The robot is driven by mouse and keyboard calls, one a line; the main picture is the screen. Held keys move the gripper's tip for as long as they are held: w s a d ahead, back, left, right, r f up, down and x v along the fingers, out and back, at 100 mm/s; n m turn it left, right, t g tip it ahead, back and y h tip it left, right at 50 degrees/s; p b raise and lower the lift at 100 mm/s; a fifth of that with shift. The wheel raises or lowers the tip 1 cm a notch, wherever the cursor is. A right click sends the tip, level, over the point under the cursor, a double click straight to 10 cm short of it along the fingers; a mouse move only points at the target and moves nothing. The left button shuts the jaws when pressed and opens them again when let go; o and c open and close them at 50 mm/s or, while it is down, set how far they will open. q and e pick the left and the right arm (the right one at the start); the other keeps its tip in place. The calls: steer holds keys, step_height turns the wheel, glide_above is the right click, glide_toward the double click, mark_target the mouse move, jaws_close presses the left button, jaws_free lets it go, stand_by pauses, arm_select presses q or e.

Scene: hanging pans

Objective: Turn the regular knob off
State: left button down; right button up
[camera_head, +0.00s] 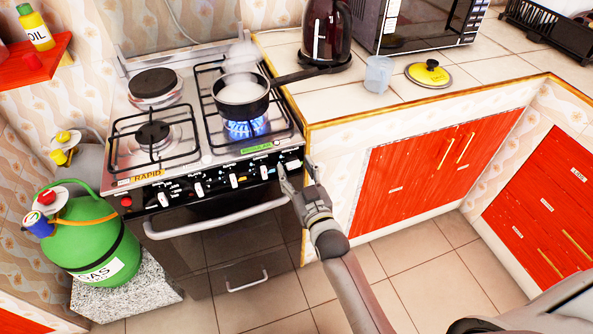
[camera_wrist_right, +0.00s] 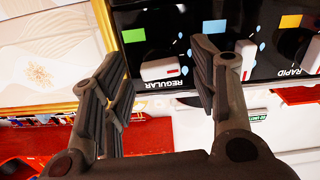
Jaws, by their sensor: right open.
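The regular knob (camera_wrist_right: 160,69) is white with a red mark and sits beside the word REGULAR on the black panel in the wrist view. My right gripper (camera_head: 297,172) is open at the right end of the stove's front panel. In the wrist view the fingers of my right gripper (camera_wrist_right: 157,62) are spread on either side of the knob; I cannot tell whether they touch it. In the head view the fingers partly cover that end of the panel. A blue flame (camera_head: 246,128) burns under the pan (camera_head: 241,95) on the front right burner. My left gripper is not in view.
The oven handle (camera_head: 215,220) runs below the panel. The pan's handle (camera_head: 308,73) reaches over the counter. The tiled counter (camera_head: 335,100) with its wooden edge adjoins the stove's right side. A green gas bottle (camera_head: 85,240) stands at the left. The floor in front is clear.

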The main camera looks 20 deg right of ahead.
steer(key=shift+w, duration=0.1)
steer(key=c, duration=1)
